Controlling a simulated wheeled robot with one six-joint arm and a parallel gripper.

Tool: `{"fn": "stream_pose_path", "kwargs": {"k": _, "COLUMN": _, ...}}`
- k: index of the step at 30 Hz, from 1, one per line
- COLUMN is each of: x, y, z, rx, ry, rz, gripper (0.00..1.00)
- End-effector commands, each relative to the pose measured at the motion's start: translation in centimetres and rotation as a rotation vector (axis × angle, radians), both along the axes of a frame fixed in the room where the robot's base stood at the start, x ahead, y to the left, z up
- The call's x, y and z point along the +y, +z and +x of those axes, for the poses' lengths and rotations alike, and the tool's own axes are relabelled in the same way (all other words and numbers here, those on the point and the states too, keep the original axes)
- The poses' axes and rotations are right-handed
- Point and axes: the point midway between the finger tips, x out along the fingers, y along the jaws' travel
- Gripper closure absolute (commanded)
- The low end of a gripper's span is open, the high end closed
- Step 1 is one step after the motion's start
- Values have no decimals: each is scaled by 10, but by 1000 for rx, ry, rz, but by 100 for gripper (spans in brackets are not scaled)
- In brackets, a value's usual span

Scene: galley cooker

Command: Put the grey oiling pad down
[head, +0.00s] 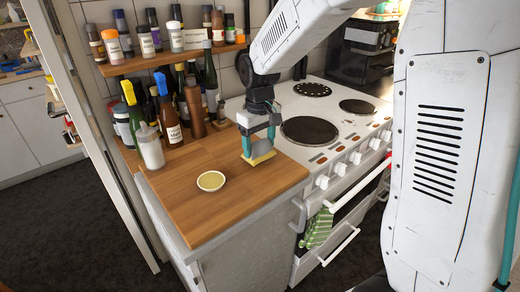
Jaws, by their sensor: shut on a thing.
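My gripper (259,141) points down over the right part of the wooden worktop, with its teal fingers shut on the grey oiling pad (262,148). The pad is a small grey block, partly hidden by the fingers. A pale yellow layer shows along its lower edge. It is at or just above the wood; I cannot tell whether it touches.
A small white dish with yellow content (211,181) stands on the worktop (190,210), left and in front of my gripper. A white cooker (318,151) adjoins on the right. Bottles (170,118) and a white shaker (149,146) stand behind. The front worktop is clear.

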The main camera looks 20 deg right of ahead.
Motion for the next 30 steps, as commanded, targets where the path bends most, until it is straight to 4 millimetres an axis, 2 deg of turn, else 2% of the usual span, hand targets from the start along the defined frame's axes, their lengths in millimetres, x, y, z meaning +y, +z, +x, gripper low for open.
{"fn": "stream_pose_path", "kwargs": {"k": 4, "x": 0, "y": -21, "z": -1, "rx": 4, "ry": -1, "rz": 0, "gripper": 51}}
{"fn": "stream_pose_path", "kwargs": {"k": 16, "x": 0, "y": -26, "z": -1, "rx": 1, "ry": 0, "rz": 0, "gripper": 51}}
{"fn": "stream_pose_path", "kwargs": {"k": 17, "x": 0, "y": -25, "z": -1, "rx": 0, "ry": 0, "rz": 0, "gripper": 25}}
{"fn": "stream_pose_path", "kwargs": {"k": 18, "x": 0, "y": -25, "z": -1, "rx": 0, "ry": 0, "rz": 0, "gripper": 14}}
{"fn": "stream_pose_path", "kwargs": {"k": 19, "x": 0, "y": -25, "z": -1, "rx": 0, "ry": 0, "rz": 0, "gripper": 11}}
{"fn": "stream_pose_path", "kwargs": {"k": 26, "x": 0, "y": -25, "z": -1, "rx": 1, "ry": 0, "rz": 0, "gripper": 11}}
{"fn": "stream_pose_path", "kwargs": {"k": 30, "x": 0, "y": -18, "z": -1, "rx": 0, "ry": 0, "rz": 0, "gripper": 11}}
